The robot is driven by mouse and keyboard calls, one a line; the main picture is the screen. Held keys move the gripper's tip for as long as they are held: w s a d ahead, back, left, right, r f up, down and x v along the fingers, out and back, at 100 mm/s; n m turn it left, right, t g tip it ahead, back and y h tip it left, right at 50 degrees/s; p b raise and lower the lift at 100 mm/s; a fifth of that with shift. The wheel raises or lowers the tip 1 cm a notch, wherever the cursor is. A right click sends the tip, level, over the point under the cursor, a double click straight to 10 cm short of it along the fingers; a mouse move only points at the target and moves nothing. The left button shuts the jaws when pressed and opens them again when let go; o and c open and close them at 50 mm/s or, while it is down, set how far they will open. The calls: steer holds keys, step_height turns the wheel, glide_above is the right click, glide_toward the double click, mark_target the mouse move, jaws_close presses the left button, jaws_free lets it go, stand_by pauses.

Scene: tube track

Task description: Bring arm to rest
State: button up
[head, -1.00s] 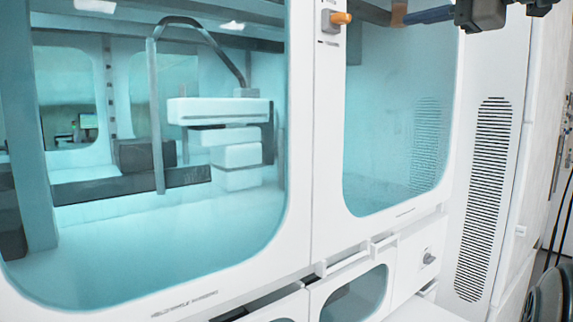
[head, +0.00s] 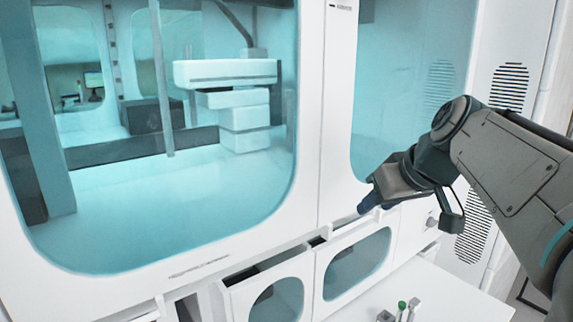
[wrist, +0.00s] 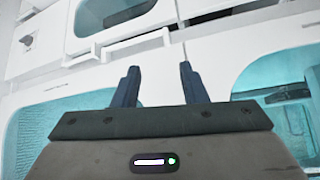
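My gripper (head: 377,202) is at the right of the head view, in front of the white machine's lower front. In the wrist view its two dark blue fingers (wrist: 160,90) stand apart with nothing between them. Beyond them are the white machine front and teal windows. No contact with the machine is visible.
The white machine (head: 312,120) has large teal windows and windowed drawers (head: 355,262) below, one standing slightly open. On the white ledge (head: 450,290) at the bottom stand small items, including a green-capped tube (head: 401,308). A vented panel (head: 509,85) is at the right.

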steer(key=s+f+m+g+h+p, duration=0.1)
steer(key=s+f+m+g, duration=0.1)
steer(key=s+f, duration=0.5)
steer(key=s+a+f+m+g+h, duration=0.1)
steer(key=s+f+m+g+h, duration=0.1)
steer(key=s+f, duration=0.6)
step_height(320, 180, down, 6)
steer(key=shift+s+a+f+g+p, duration=0.1)
steer(key=shift+s+a+g+p, duration=0.1)
steer(key=shift+s+g+p, duration=0.15)
steer(key=shift+a, duration=0.15)
